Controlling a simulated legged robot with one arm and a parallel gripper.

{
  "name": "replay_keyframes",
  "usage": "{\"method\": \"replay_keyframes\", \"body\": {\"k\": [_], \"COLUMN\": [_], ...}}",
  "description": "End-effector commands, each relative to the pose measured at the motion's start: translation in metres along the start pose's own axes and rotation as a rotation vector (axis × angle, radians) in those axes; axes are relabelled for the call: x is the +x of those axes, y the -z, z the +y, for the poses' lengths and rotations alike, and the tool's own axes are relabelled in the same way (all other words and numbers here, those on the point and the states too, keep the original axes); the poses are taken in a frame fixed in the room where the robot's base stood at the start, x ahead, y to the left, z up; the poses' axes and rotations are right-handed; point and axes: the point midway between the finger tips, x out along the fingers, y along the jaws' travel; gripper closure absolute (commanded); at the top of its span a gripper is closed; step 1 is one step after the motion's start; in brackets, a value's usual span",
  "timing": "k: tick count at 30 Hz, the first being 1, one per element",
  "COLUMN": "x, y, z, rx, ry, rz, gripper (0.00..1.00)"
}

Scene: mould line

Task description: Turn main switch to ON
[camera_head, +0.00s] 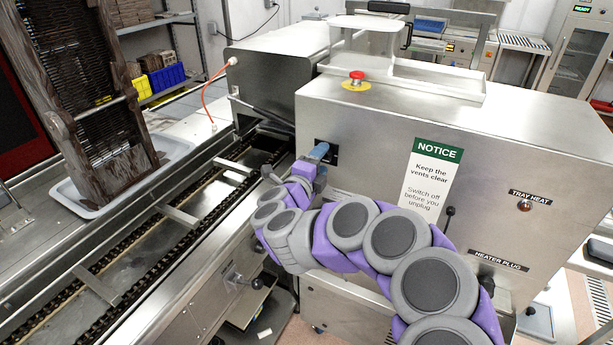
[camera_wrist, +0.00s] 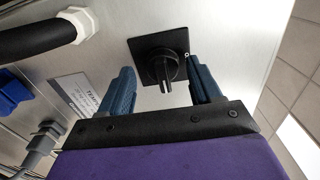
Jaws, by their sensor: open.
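The main switch (camera_wrist: 163,70) is a black rotary knob with a white pointer line on a square black plate, fixed to the steel panel in the wrist view. My gripper (camera_wrist: 164,88) is open, with one blue finger to the left of the knob and one to the right. Gaps show between the knob and both fingers, and how deep the fingers reach around it is unclear. In the head view, my gripper (camera_head: 320,151) is at the left part of the steel machine's front, where it hides most of the switch. The ON marking cannot be read.
A red emergency button (camera_head: 357,76) sits on top of the steel machine (camera_head: 520,130). A notice sign (camera_head: 431,170) and a small lever (camera_head: 449,214) are right of my gripper. A chain conveyor (camera_head: 130,250) runs at the left. A black hose (camera_wrist: 45,37) passes near the left finger.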

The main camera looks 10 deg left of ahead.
Motion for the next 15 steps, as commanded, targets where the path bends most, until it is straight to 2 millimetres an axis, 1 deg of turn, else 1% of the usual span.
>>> {"method": "replay_keyframes", "body": {"k": [5, 12, 15], "x": [-0.022, -0.071, -0.088], "y": [-0.001, -0.003, -0.002], "z": [-0.002, -0.001, -0.001], "rx": [0.0, -0.002, 0.0], "ry": [-0.001, -0.003, -0.003], "rz": [-0.003, -0.009, -0.006], "gripper": [0.36, 0.36, 0.36]}}
